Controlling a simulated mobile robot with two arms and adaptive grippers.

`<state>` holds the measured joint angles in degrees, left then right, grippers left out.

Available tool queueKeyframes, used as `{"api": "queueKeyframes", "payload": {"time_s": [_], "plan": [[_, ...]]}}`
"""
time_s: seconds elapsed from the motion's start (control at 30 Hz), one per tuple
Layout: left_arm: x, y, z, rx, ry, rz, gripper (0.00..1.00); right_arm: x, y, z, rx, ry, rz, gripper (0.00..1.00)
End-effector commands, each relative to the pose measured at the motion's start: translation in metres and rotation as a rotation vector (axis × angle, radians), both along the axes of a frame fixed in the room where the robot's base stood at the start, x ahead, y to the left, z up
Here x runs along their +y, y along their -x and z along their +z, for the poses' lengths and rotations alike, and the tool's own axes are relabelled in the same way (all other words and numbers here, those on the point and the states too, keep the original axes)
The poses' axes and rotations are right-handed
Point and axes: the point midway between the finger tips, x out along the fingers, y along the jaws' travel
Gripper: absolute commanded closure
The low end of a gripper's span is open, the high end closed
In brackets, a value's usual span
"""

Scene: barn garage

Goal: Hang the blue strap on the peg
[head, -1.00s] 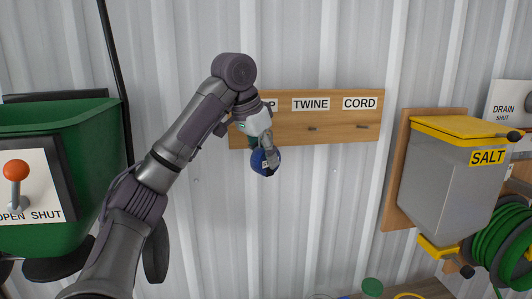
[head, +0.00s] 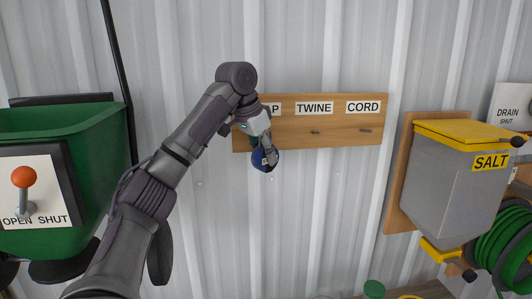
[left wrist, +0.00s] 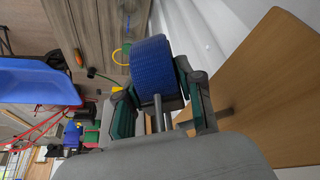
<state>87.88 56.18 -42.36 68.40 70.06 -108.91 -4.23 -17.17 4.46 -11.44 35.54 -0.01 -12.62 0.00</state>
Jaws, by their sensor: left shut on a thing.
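My left gripper (head: 266,147) is shut on the blue strap (head: 264,160), a rolled-up webbing coil. In the left wrist view the coil (left wrist: 153,62) sits between the fingers (left wrist: 158,112). The wooden peg board (head: 345,131) is on the wall, with labels TWINE and CORD and a left label of which only a final P shows. The pegs under TWINE (head: 315,132) and CORD (head: 365,130) are bare. The place under the left label is hidden by my gripper. My right gripper is out of view.
A grey SALT box (head: 452,180) with a yellow lid and a green hose reel (head: 500,245) are at the right. A green bin (head: 65,120) with a lever panel is at the left. The wall below the board is clear. A bench edge with a green-lidded item (head: 374,289) lies below.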

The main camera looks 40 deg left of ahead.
Motion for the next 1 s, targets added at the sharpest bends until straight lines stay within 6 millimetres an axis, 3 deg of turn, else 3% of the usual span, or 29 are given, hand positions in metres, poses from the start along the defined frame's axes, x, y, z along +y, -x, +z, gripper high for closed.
{"api": "queueKeyframes", "payload": {"time_s": [0.47,1.0], "plan": [[0.022,-0.018,0.001,-0.001,0.001,0.001,1.00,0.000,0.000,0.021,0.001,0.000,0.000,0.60],[0.034,-0.025,-0.015,0.003,-0.003,0.005,1.00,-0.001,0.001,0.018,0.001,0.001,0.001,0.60]]}}
